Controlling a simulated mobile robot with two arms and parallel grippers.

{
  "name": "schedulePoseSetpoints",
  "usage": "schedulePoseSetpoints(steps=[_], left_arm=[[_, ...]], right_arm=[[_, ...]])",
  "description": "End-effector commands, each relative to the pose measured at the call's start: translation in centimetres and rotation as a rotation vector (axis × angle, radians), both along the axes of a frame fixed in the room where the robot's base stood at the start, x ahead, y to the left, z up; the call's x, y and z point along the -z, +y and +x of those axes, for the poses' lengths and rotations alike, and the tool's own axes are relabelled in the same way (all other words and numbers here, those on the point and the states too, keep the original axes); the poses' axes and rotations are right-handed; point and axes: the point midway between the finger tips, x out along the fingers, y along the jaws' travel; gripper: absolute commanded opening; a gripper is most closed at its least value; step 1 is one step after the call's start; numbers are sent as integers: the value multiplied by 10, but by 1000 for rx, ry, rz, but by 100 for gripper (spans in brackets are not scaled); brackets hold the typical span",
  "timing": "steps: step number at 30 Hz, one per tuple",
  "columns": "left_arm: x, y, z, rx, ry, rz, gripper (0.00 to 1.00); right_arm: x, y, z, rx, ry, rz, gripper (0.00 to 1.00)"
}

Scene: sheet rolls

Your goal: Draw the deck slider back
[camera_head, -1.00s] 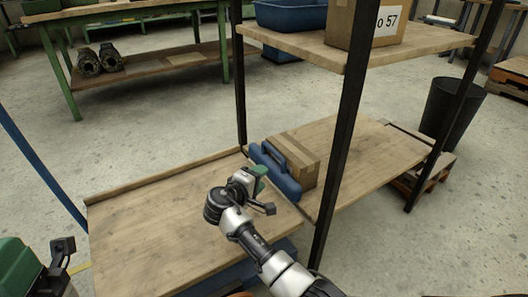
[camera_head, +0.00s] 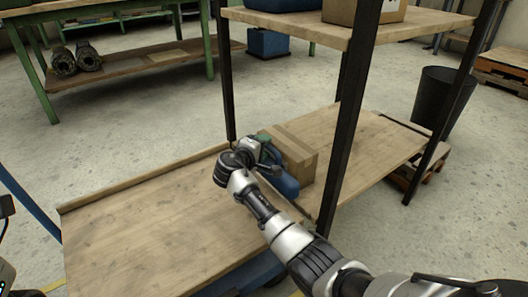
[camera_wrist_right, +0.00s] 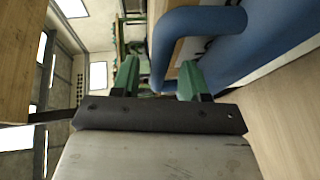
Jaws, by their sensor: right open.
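The blue deck slider (camera_head: 286,184), a panel with a tube handle, stands against a cardboard box (camera_head: 295,150) on the lower wooden deck of the shelf. My right gripper (camera_head: 264,146) is at the slider in the head view and partly hides it. In the right wrist view its green fingers (camera_wrist_right: 158,80) are apart, and the slider's bent blue handle (camera_wrist_right: 200,20) reaches down between them in the picture. I cannot tell whether they touch it.
A wooden-topped cart (camera_head: 150,225) stands close against the shelf deck (camera_head: 375,150). Dark shelf posts (camera_head: 346,125) rise near my right arm. A black bin (camera_head: 440,98) and a green workbench (camera_head: 130,62) stand farther off.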

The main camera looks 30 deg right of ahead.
Motion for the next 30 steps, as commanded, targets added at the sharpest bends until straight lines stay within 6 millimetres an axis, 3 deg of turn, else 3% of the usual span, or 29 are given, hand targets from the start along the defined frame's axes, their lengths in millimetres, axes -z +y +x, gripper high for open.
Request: schedulePoseSetpoints(steps=[11,21,30], left_arm=[[-3,0,-2,-1,-14,2,43],[-3,-1,-2,-1,-14,2,43],[-1,-1,-2,0,-13,2,43]], right_arm=[[1,-8,4,0,0,0,44],[1,-7,4,0,0,0,0],[2,-8,6,0,0,0,0]])
